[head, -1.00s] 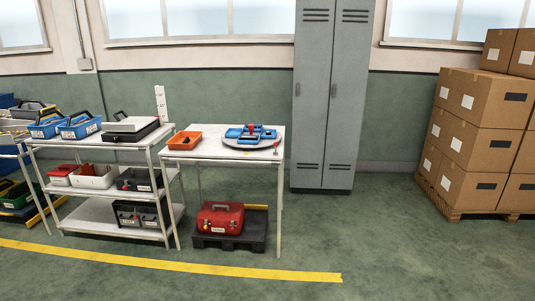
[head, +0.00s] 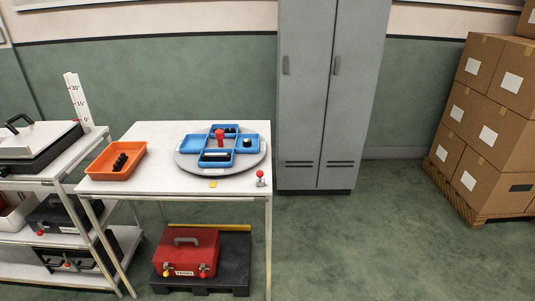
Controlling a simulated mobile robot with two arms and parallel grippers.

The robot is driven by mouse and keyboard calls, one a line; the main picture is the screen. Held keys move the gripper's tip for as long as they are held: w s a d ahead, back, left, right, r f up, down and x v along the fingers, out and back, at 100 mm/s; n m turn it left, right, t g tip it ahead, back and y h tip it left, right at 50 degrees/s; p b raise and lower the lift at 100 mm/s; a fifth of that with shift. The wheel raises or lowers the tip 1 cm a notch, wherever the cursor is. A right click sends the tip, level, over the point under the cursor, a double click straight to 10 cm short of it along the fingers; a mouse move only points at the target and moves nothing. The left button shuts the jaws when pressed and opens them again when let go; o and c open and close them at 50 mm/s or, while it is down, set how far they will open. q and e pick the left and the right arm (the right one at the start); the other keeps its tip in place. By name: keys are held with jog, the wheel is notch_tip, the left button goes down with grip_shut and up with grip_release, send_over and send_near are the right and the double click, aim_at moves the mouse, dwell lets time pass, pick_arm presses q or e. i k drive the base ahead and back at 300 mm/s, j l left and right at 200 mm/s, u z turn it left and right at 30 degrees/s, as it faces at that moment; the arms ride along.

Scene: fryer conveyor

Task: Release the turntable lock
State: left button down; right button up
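A grey round turntable (head: 188,162) lies on the white table (head: 150,183). It carries several blue trays (head: 197,143) around a red upright knob (head: 219,136). Black parts lie in some of the trays. A small lever with a red ball top (head: 260,174) stands at the table's front right corner, just off the turntable's edge; it looks like the lock. A small yellow marker (head: 213,184) lies on the table by the turntable's front edge. Neither of my grippers shows in the head view.
An orange tray (head: 103,166) with black parts sits on the table's left. A red toolbox (head: 186,252) stands on a black pallet (head: 236,262) below. A shelf rack (head: 15,178) is at left, a grey locker (head: 333,110) behind. The floor to the right is clear up to the boxes (head: 487,120).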

aim_at(260, 182)
jog(key=i+j+z, duration=0.1)
jog(key=i+z, duration=0.2)
jog(key=i, duration=0.2)
jog(key=i+j+z, duration=0.3)
jog(key=i, duration=0.15)
